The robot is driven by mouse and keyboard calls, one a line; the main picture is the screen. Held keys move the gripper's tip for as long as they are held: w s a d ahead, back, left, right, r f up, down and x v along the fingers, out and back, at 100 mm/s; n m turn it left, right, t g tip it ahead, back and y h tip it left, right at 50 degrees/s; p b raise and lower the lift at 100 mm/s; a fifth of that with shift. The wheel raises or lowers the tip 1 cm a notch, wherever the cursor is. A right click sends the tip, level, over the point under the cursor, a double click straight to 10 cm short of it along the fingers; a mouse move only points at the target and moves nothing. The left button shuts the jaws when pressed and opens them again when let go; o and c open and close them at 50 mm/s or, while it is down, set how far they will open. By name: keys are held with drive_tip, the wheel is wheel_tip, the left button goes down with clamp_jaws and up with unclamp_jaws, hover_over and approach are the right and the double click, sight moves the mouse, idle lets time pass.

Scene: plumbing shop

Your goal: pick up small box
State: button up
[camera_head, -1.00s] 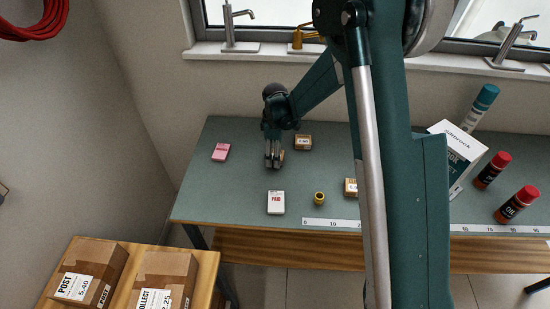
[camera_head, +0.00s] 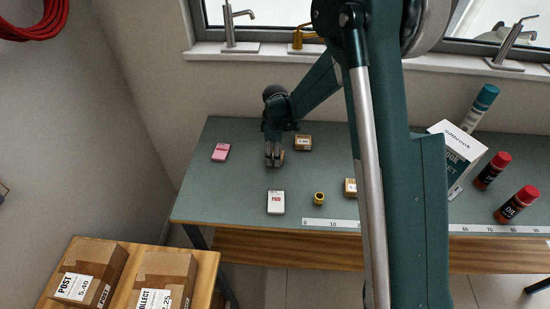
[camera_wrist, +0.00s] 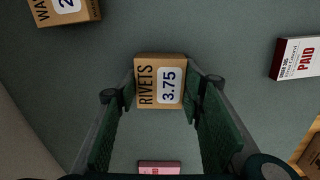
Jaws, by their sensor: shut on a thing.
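A small brown cardboard box marked RIVETS 3.75 (camera_wrist: 160,82) sits between the fingertips in the wrist view, its label facing the camera. My gripper (camera_wrist: 161,84) is shut on it, with a green-padded finger against each side. In the head view my gripper (camera_head: 275,160) points down over the left part of the bench, and it mostly hides the box there. I cannot tell whether the box touches the bench top.
The green bench (camera_head: 235,185) also carries a pink box (camera_head: 221,152), a white PAID box (camera_head: 276,202), a brass fitting (camera_head: 319,198), two small brown boxes (camera_head: 303,142) (camera_head: 350,187), and red-capped cans (camera_head: 517,204). Parcels (camera_head: 88,271) stand on a lower wooden surface at front left.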

drive_tip(key=shift+r, duration=0.1)
drive_tip(key=shift+r, duration=4.95)
drive_tip(key=w+d, duration=0.3)
drive_tip(key=d, duration=0.6)
drive_tip(key=w+d, duration=0.3)
drive_tip(key=d, duration=0.6)
drive_tip(key=w+d+n, duration=0.1)
drive_tip(key=w+d, duration=0.3)
drive_tip(key=d, duration=0.6)
drive_tip(key=shift+r, duration=0.1)
drive_tip(key=shift+f+b, duration=0.35)
drive_tip(key=shift+f, duration=2.8)
